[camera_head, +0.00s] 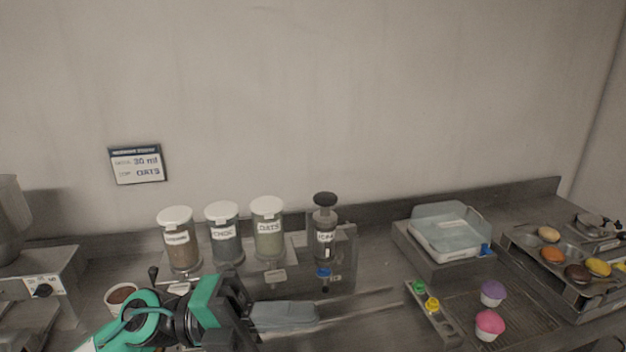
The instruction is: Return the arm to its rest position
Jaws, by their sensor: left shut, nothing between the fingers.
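My left arm comes in from the bottom left, green, white and black. My left gripper (308,315) is a grey shape stretching to the right over the metal counter (370,285). It is shut and empty, in front of the dispenser row. My right gripper is out of view.
Three lidded jars, one labelled OATS (268,230), and a plunger dispenser (325,230) stand behind the arm. A small bowl (122,297) is left of it. Right are a clear-covered box (450,232), a rack with purple (493,293) and pink (489,325) cupcakes, and a filled tray (520,243).

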